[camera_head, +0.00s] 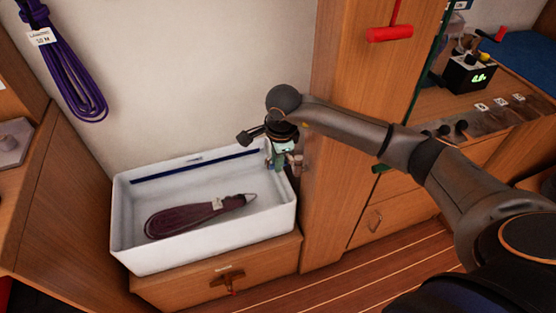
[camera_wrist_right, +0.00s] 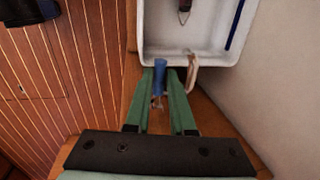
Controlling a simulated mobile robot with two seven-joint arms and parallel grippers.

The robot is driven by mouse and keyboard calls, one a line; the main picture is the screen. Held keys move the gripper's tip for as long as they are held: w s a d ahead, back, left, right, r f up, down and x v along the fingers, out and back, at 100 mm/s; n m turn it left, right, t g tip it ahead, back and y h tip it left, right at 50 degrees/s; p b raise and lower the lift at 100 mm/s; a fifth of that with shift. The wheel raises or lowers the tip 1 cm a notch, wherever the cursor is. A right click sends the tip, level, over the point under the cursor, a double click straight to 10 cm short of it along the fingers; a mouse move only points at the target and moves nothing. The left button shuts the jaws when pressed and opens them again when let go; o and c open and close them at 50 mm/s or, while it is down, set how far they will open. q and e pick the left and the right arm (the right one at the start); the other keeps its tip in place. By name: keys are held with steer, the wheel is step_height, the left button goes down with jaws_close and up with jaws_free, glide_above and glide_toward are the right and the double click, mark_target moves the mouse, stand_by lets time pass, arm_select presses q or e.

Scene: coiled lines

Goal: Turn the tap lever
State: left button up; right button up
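The tap has a blue lever (camera_wrist_right: 159,76) and a bent copper-pink spout (camera_wrist_right: 192,72) in the right wrist view. The spout reaches over the near wall of the white basin. My right gripper (camera_wrist_right: 160,74) has its green fingers on either side of the blue lever, with almost no gap seen. It looks shut on the lever. In the head view my right gripper (camera_head: 282,158) is at the basin's back right corner and hides much of the tap. My left gripper is not in view.
The white basin (camera_head: 215,240) holds a maroon coiled line (camera_head: 182,219). A wooden panel stands close on the right. A purple coil (camera_head: 70,75) hangs on the wall, and a red handle (camera_head: 390,34) hangs upper right. The floor (camera_head: 380,275) is clear.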

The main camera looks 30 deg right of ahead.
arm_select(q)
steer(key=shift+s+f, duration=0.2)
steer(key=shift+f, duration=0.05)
arm_select(e)
steer(key=o, duration=0.4)
steer(key=shift+r, duration=0.1)
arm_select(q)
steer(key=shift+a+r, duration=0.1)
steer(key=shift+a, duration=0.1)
arm_select(e)
step_height(320, 180, up, 12)
steer(key=s, duration=0.2)
steer(key=shift+s+a, duration=0.2)
